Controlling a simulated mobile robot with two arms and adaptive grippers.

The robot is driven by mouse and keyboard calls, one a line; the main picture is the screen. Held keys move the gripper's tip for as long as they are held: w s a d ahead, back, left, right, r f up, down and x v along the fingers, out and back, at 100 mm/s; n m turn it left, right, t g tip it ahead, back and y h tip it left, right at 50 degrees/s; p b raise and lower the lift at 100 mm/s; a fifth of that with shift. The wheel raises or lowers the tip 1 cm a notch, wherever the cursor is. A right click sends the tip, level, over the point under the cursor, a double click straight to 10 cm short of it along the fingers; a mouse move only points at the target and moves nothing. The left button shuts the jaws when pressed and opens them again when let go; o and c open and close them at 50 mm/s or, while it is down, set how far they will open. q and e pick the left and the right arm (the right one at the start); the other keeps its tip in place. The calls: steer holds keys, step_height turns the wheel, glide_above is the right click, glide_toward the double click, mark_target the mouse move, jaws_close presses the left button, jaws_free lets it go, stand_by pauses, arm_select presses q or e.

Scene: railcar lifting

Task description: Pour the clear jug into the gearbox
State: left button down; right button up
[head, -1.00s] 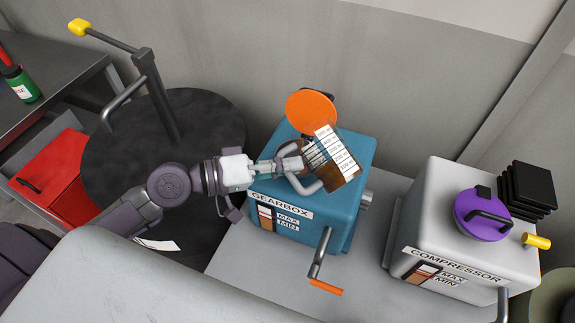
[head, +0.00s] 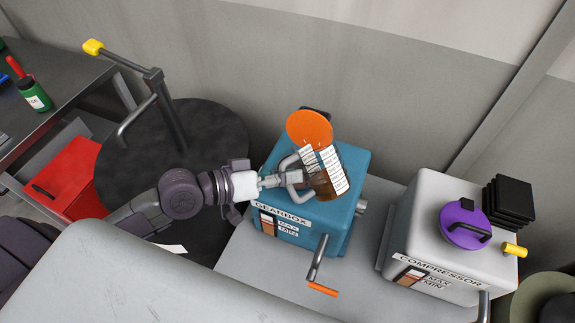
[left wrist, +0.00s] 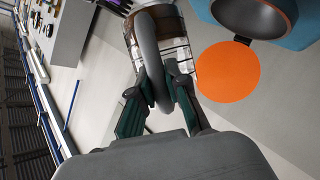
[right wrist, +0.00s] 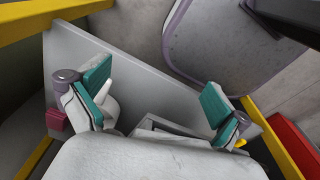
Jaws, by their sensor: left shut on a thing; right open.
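The clear jug (head: 321,181), with white scale labels and brown liquid inside, is held tilted above the blue gearbox (head: 345,213). My left gripper (head: 279,180) is shut on its grey handle. The left wrist view shows the fingers (left wrist: 157,88) on both sides of the handle (left wrist: 149,48), with part of the jug (left wrist: 172,37) behind it. The gearbox's orange lid (head: 309,129) stands open beside the jug. The left wrist view shows the round gearbox opening (left wrist: 250,14) apart from the jug. My right gripper (right wrist: 158,97) is open and empty.
The grey compressor (head: 415,208) with a purple lid (head: 464,224) stands on the right. A crank with an orange grip (head: 322,289) sticks out in front of the gearbox. A round dark table (head: 135,165) and a red box (head: 70,180) are on the left.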

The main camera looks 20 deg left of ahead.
arm_select(q)
steer(key=shift+r+p, duration=0.3)
steer(key=shift+r, duration=0.05)
steer(key=shift+m, duration=0.3)
steer(key=shift+f+y, duration=0.15)
steer(key=shift+y, duration=0.15)
arm_select(e)
steer(key=shift+r, duration=0.8)
arm_select(q)
step_height(320, 180, up, 2)
steer(key=m+p, duration=0.1)
steer(key=p, duration=0.3)
steer(key=shift+m+y+p, duration=0.3)
steer(key=shift+y, duration=0.1)
steer(key=shift+d+m+t+p, duration=0.1)
steer(key=shift+m+t+p, duration=0.2)
step_height(320, 180, up, 2)
steer(key=m+t+y, duration=0.1)
steer(key=m+y, duration=0.1)
steer(key=m, duration=0.1)
arm_select(e)
step_height(320, 180, up, 5)
steer(key=shift+f, duration=0.1)
